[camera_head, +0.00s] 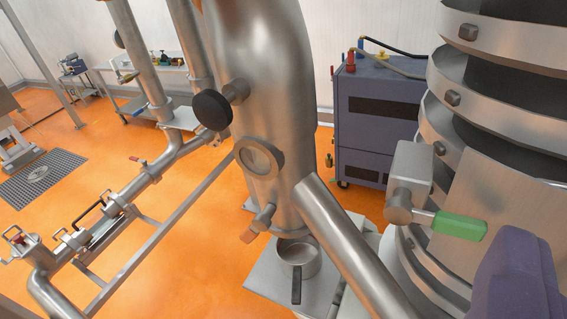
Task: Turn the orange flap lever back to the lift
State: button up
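A small lever with an orange tip (249,236) sticks out at the lower left from a short metal stub on the big steel pipe body (262,90). It sits below a round sight glass (260,158) and points down and left. It is small in the view, so its exact setting is hard to tell. My gripper does not show, and nothing is seen touching the lever.
A black round knob (213,110) juts from the pipe body. A slanted pipe (350,245) runs down right. A green handle (460,226) on a metal block, banded rings (490,75) and a purple rounded shape (515,280) crowd the right. Orange floor (190,250) is open left.

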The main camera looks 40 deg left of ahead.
aim_at(261, 221)
jog(key=u, duration=1)
jog(key=i+j+z, duration=0.15)
jog(key=i+j, duration=0.9)
